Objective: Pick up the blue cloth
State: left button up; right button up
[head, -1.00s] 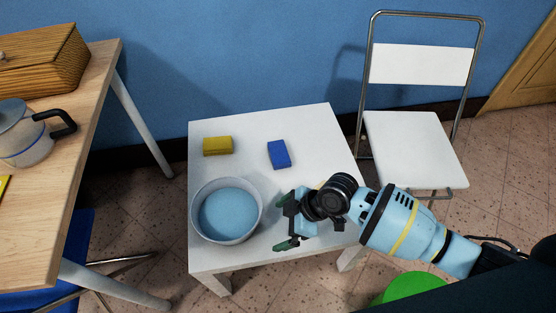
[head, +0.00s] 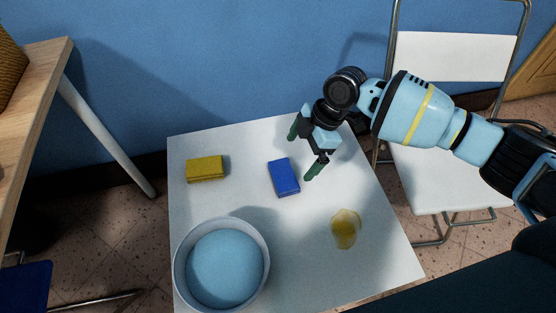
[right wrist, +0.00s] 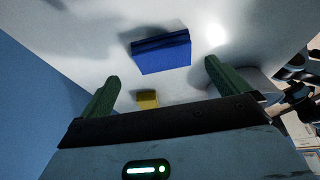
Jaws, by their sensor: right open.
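The blue cloth (head: 284,177) is a small folded block lying on the white table, right of the yellow block. In the right wrist view the blue cloth (right wrist: 162,53) lies ahead of and between the two green fingertips, apart from them. My right gripper (head: 304,155) is open and empty, just up and to the right of the cloth in the head view. Its fingers also show in the right wrist view (right wrist: 160,84). My left gripper is not in view.
The white table (head: 290,245) also holds a yellow sponge-like block (head: 206,169), a bowl of blue water (head: 224,267) and a yellowish spill (head: 346,229). A white folding chair (head: 440,178) stands to the right, a wooden table (head: 35,95) to the left. A blue wall is behind.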

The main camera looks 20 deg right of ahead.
aim_at(289, 172)
jog(key=shift+b+x, duration=0.3)
jog(key=shift+x, duration=0.55)
jog(key=shift+s+a+f, duration=0.1)
jog(key=shift+a+f, duration=0.05)
jog(key=shift+f, duration=0.2)
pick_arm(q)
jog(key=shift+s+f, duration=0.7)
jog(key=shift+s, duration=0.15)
pick_arm(e)
jog(key=shift+f, duration=0.1)
jog(key=b+x, duration=0.2)
jog(key=x, duration=0.3)
jog(key=shift+s, duration=0.1)
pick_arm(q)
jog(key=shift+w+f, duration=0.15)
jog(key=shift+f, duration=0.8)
